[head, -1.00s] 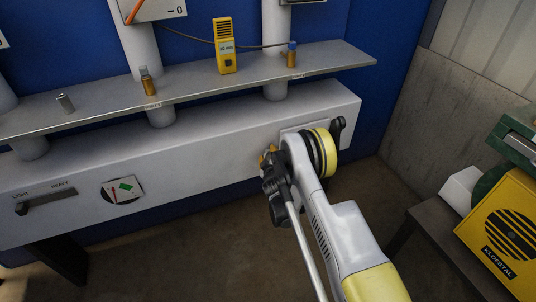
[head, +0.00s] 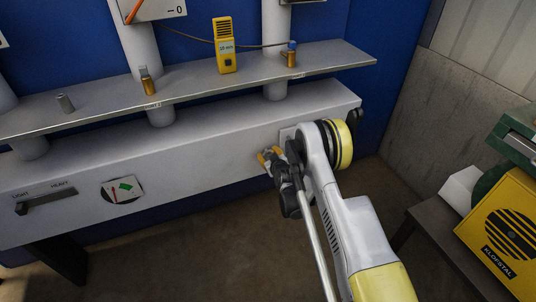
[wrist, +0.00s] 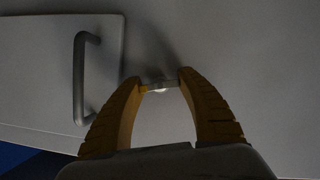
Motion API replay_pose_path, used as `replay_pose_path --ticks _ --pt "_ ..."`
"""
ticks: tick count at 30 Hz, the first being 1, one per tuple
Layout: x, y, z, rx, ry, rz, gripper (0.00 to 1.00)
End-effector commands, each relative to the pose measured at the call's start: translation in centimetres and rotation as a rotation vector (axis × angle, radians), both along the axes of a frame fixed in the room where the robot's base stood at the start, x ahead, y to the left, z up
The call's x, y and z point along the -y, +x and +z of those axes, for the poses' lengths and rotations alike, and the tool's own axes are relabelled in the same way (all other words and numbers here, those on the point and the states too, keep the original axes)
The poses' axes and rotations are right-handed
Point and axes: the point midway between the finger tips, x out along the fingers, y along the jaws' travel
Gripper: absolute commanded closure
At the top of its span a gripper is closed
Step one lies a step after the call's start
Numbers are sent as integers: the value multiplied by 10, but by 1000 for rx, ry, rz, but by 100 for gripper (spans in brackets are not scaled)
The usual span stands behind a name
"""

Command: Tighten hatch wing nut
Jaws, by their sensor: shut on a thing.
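The wing nut (wrist: 158,84) is a small light metal piece in the middle of the wrist view. My gripper (wrist: 160,80) is shut on it, with one yellow finger on each side. The hatch (wrist: 40,62) is a flat light plate to the left of the wing nut, with a grey bar handle (wrist: 80,80). In the head view my gripper (head: 270,156) is at the front face of the long grey beam. There the hatch is mostly hidden behind my arm, and I cannot make out the wing nut.
A shelf (head: 200,88) above the beam (head: 200,150) carries a yellow meter (head: 225,46) and several small metal cylinders. A dial (head: 122,189) and a lever (head: 46,201) are on the beam at left. A dark table (head: 428,225) with a yellow box (head: 505,225) stands at right.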

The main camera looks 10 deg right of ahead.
Motion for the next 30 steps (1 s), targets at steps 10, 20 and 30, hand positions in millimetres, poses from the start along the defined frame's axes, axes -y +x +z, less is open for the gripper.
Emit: replay_pose_path --ticks 10,20,30 --pt "1 1 1 -32 203 -2 85" --pt "1 1 0 -45 267 -2 85" --pt "0 1 0 -45 269 -1 85"
